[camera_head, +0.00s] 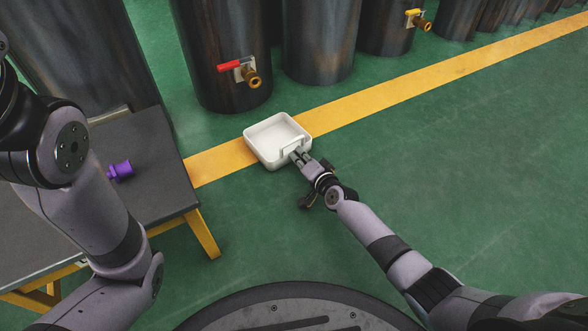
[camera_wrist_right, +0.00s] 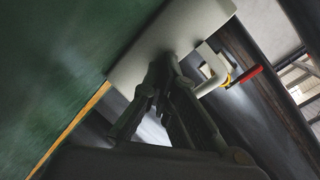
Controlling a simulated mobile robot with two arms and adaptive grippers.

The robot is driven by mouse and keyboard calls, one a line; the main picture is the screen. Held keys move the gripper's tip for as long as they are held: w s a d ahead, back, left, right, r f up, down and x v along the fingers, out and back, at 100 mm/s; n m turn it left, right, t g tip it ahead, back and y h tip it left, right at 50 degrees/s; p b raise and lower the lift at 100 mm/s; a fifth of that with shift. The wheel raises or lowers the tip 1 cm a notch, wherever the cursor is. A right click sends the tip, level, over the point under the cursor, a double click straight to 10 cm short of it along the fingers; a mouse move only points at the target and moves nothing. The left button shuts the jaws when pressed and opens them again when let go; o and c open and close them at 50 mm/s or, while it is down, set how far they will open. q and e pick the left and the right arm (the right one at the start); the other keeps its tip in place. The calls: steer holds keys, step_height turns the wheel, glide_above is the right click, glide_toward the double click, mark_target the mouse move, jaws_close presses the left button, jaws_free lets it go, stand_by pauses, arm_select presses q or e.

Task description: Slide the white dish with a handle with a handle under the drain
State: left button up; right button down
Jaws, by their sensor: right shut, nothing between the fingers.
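The white square dish (camera_head: 262,139) lies on the green floor at the yellow line, its handle (camera_head: 292,144) on the near right side. The drain, a brass outlet (camera_head: 252,80) with a red lever, sticks out of a dark cylinder behind the dish. My right gripper (camera_head: 298,155) is shut at the dish's handle side, with nothing between its fingers. Whether the fingers touch the dish I cannot tell. My left arm shows at the left; its gripper is out of view.
A grey-topped table (camera_head: 160,170) with yellow legs stands at the left, a small purple object (camera_head: 120,171) on it. Several dark cylinders line the back; one has a yellow-lever valve (camera_head: 417,19). The green floor at right is clear.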

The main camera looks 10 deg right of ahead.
mark_target(287, 154)
steer(key=a, duration=0.2)
steer(key=shift+s+a+r, duration=0.1)
steer(key=shift+a, duration=0.3)
steer(key=shift+w+a, duration=0.4)
steer(key=shift+w, duration=0.9)
steer(key=shift+w+a, duration=0.25)
steer(key=shift+w, duration=0.2)
steer(key=shift+w+a, duration=0.2)
steer(key=shift+w, duration=0.25)
steer(key=shift+w+r, duration=0.1)
steer(key=shift+w, duration=0.45)
steer(key=shift+w+a+f, duration=0.3)
steer(key=shift+w+a, duration=0.1)
steer(key=shift+s+d+r+p, duration=0.25)
steer(key=shift+s+p, duration=0.25)
steer(key=shift+p, duration=0.45)
steer(key=shift+p+v, duration=0.95)
steer(key=shift+v, duration=0.1)
